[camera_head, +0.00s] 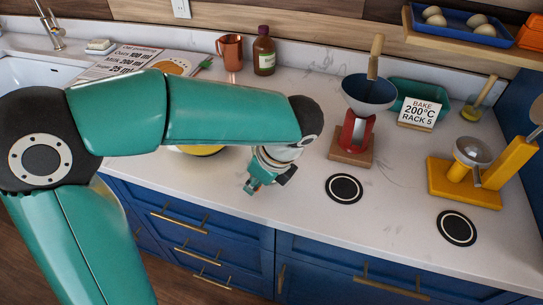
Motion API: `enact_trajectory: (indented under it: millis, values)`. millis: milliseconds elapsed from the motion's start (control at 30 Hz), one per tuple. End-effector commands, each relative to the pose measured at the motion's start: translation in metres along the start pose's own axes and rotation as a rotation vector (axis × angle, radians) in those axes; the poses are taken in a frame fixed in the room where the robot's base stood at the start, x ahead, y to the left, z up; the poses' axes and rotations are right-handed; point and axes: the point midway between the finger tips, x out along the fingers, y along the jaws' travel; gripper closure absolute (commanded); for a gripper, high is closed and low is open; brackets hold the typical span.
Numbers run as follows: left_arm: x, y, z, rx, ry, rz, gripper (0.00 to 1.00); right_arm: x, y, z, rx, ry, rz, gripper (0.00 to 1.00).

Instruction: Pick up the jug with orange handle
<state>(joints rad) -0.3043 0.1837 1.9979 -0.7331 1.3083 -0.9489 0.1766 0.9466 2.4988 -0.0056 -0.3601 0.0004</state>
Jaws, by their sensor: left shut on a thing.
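A copper-coloured jug (230,52) with a side handle stands at the back of the counter, left of the brown bottle; no other jug with an orange handle shows clearly. My left arm reaches across the counter from the left. My left gripper (266,180) points down over the counter's front part, well apart from the copper jug. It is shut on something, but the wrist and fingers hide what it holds. A yellow and white round thing (204,151) shows only partly below my forearm. My right gripper is not in view.
A brown bottle (264,52) stands at the back. A red scale with a dark bowl (369,93) stands right of my gripper, with a yellow press (466,182) farther right. A sign (422,111) leans by a teal tin. Counter around two black-ringed discs (343,188) is clear.

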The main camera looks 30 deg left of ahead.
Motion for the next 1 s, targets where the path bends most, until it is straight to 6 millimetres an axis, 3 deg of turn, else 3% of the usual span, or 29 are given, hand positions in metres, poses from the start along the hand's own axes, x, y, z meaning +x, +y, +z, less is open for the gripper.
enact_trajectory:
  millis: [367,567,767,1000]
  values:
    - [-0.001,0.000,0.000,0.000,0.000,-0.001,1.00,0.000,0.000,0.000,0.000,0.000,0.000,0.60]
    - [-0.011,-0.001,0.004,-0.002,-0.001,-0.003,1.00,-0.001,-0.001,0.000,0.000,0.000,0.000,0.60]
    - [-0.039,-0.002,0.015,-0.003,0.001,-0.006,1.00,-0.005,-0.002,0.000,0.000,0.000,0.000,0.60]
    - [-0.100,-0.002,0.040,-0.002,0.002,-0.009,1.00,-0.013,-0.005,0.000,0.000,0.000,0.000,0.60]
